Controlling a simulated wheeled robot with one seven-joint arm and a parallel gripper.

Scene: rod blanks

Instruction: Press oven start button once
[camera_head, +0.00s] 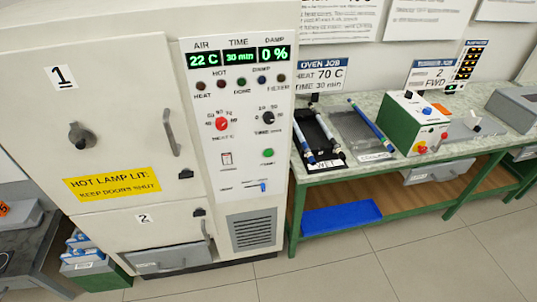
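The oven (120,25) is a large cream cabinet filling the left half of the head view. Its control panel (214,186) faces me. A small green button (267,153) sits at the panel's lower right; its label is too small to read. The displays (238,56) read AIR 22 C, TIME 30 min and DAMP 0 %. Below them are a row of small lamps, a red knob (221,124) and a black knob (267,118). Upper door 1 (110,110) looks shut. My gripper is not in view.
An OVEN JOB sign (322,74) reads HEAT 70 C, TIME 30 min. Right of the oven, a green-framed bench (400,172) holds a black WET tray (322,148), rods and a green-and-white box (407,122). The tiled floor in front (350,270) is clear.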

